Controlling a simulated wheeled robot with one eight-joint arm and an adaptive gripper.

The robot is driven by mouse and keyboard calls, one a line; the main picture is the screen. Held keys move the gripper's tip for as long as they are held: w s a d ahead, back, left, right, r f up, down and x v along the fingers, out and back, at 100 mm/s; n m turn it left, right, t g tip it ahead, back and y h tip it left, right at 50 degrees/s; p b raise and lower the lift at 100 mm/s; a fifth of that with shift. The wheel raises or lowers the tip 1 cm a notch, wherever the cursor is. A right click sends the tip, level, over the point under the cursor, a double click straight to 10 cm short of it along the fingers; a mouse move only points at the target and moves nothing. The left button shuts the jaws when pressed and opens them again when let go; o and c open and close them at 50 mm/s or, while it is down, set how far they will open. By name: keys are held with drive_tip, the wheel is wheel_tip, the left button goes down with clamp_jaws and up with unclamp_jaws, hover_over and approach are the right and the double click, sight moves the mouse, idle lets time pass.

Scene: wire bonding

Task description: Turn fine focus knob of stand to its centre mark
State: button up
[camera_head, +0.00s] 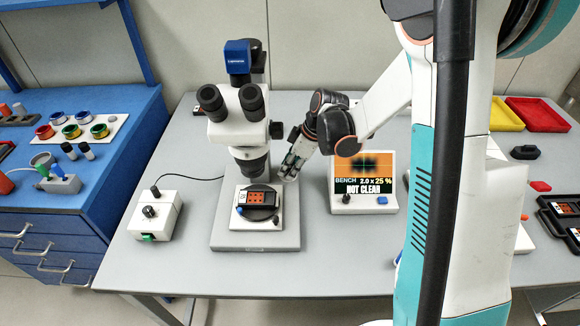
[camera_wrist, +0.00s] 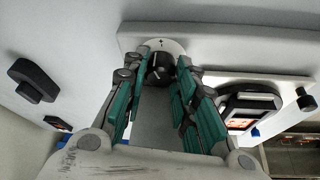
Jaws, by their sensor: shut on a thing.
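The microscope stand (camera_head: 212,237) is in the middle of the bench, with its microscope (camera_head: 240,125) upright on it. In the wrist view, the black fine focus knob (camera_wrist: 159,68) lies between my fingertips, in front of a pale round dial plate (camera_wrist: 160,44) with a small dark mark at its top. A light line shows on the knob; its exact angle to the mark is too small to tell. My gripper (camera_head: 291,168) is at the right side of the stand, and its green-padded fingers (camera_wrist: 160,78) are shut on the knob. The head view hides the knob.
A monitor (camera_head: 363,182) just right of my gripper shows a dark blur and reads "NOT CLEAR". A dark device (camera_head: 258,203) with an orange face sits on the stage. A control box (camera_head: 154,216) stands left. A larger black knob (camera_wrist: 33,80) is left in the wrist view.

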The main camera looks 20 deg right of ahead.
drive_tip(key=n+g, duration=0.1)
drive_tip(key=n, duration=0.2)
drive_tip(key=shift+w+n, duration=0.15)
drive_tip(key=shift+n, duration=0.25)
drive_tip(key=n+g, duration=0.1)
drive_tip(key=n, duration=0.2)
drive_tip(key=shift+w+n+g+y, duration=0.1)
drive_tip(key=shift+n+g+y, duration=0.2)
drive_tip(key=shift+g, duration=0.1)
drive_tip(key=n+g, duration=0.1)
drive_tip(key=n, duration=0.2)
drive_tip(key=n+g+h+p, duration=0.1)
drive_tip(key=n, duration=0.2)
drive_tip(key=shift+w+n, duration=0.15)
drive_tip(key=shift+n, duration=0.15)
drive_tip(key=o, duration=1.1)
drive_tip(key=shift+c, duration=0.2)
drive_tip(key=v, duration=1.2)
drive_tip(key=shift+w, duration=0.15)
